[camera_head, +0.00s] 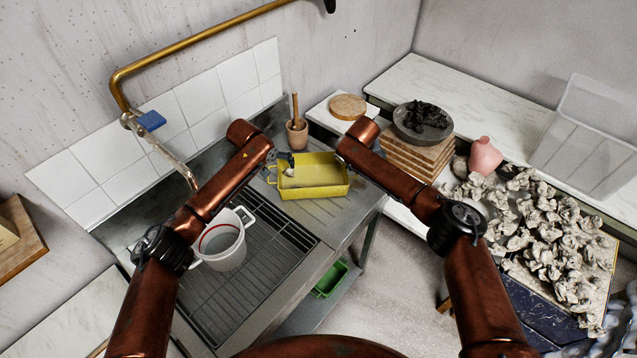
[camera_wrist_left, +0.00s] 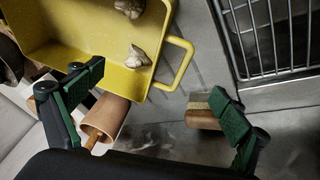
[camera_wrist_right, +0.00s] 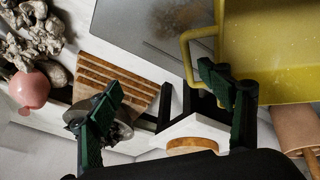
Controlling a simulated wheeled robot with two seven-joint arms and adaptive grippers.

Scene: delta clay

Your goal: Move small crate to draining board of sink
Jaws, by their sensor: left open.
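The small crate (camera_head: 315,192) is a yellow tray with loop handles, sitting on the draining board (camera_head: 335,212) of the metal sink. A few pale clay lumps lie in it; two show in the left wrist view (camera_wrist_left: 137,56). My left gripper (camera_head: 285,160) is open at the crate's left end. In the left wrist view the yellow handle (camera_wrist_left: 182,62) lies beyond and between its spread fingers, not clasped. My right gripper (camera_wrist_right: 172,98) is open at the other end, with a handle (camera_wrist_right: 187,52) beyond its fingers. The right gripper is hidden in the head view.
A white bucket (camera_head: 222,246) stands on the sink's rack (camera_head: 255,285). A terracotta mortar (camera_head: 297,136) stands behind the crate. Stacked boards with a dark bowl (camera_head: 423,122), a pink vase (camera_head: 484,156) and many clay lumps (camera_head: 545,235) lie to the right. A tap (camera_head: 165,150) overhangs the sink.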

